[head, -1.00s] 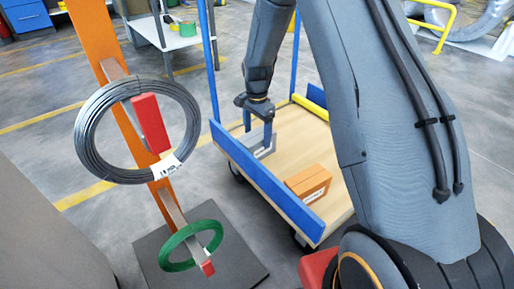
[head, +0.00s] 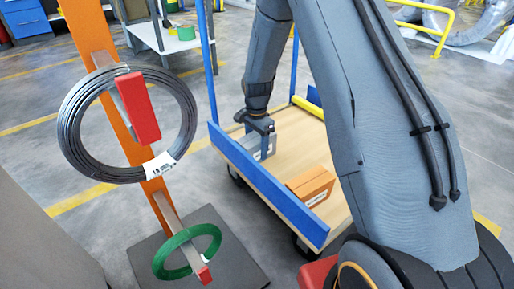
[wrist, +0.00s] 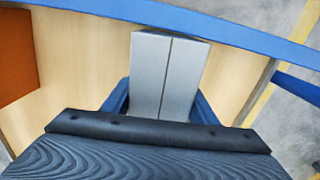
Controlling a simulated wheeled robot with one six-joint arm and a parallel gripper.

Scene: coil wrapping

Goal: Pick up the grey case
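The grey case (wrist: 150,75) lies on the wooden deck of the cart, near its blue side board. In the wrist view it stands between the two blue fingers of my gripper (wrist: 162,105), one finger along each side. No clear gap shows between fingers and case, but I cannot tell whether they press on it. In the head view my gripper (head: 260,126) is down right over the grey case (head: 264,149), and its fingers are mostly hidden. The case appears to rest on the deck.
An orange-brown box (head: 311,186) with a white label lies on the cart deck (head: 288,150). The blue side board (head: 265,185) runs close beside the case. An orange stand (head: 92,30) holds a grey wire coil (head: 70,125) and a green coil (head: 165,258) at left.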

